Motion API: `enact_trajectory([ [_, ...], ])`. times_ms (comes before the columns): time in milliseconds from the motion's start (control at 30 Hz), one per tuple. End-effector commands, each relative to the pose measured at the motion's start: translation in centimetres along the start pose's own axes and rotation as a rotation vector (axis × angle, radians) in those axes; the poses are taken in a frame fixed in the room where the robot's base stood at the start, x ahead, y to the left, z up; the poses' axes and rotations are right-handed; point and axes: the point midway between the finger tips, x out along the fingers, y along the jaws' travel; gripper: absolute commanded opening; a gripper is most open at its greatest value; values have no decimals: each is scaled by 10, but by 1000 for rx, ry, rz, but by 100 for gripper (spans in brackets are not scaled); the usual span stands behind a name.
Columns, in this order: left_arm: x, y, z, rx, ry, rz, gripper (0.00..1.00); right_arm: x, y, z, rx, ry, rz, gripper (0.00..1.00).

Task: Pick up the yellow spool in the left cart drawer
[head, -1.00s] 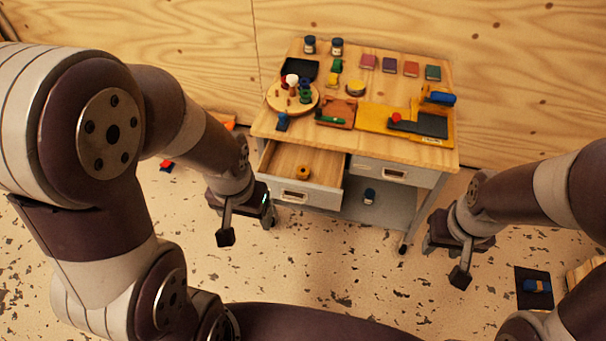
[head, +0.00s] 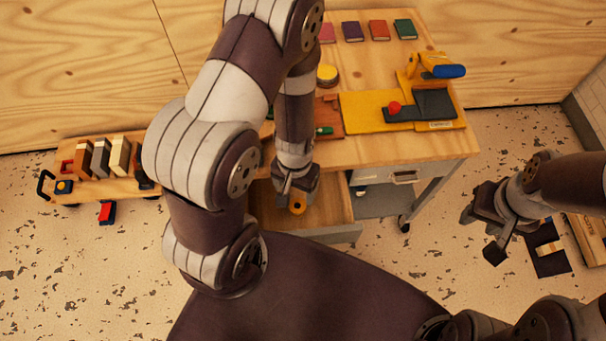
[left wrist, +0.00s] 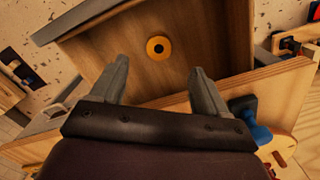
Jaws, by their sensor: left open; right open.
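The yellow spool (head: 297,206) lies in the open left cart drawer (head: 330,210). In the left wrist view the spool (left wrist: 158,47) shows its round face with a dark centre hole, on the bare wooden drawer floor (left wrist: 110,60). My left gripper (head: 297,190) is over the drawer in the head view, close to the spool. In the left wrist view its two fingers (left wrist: 155,75) are apart with nothing between them, and the spool shows beyond the tips. My right gripper (head: 480,232) is open and empty, out over the floor right of the cart.
The cart top (head: 380,155) holds a yellow mat (head: 362,115), several small books and a blue-handled tool (head: 443,68). My left arm hides its left part. A low wooden trolley (head: 105,188) with upright blocks stands at the left.

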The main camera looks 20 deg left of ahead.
Motion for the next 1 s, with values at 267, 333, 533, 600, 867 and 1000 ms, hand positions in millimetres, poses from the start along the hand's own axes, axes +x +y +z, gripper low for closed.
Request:
enact_trajectory([
  [267,40,-2,-15,19,53,-7,75,31,0,4,0,0,0,43],
  [333,56,-2,-16,19,53,-7,75,41,0,5,0,-1,0,43],
  [533,78,-2,-16,19,53,-7,75,54,0,6,0,0,0,43],
  [600,92,-2,-15,18,52,-7,75,63,0,8,0,0,0,43],
  [867,127,-4,-14,19,53,-7,75,83,0,10,0,0,0,43],
  [1000,126,-4,-14,19,53,-6,75,81,0,10,0,0,0,43],
])
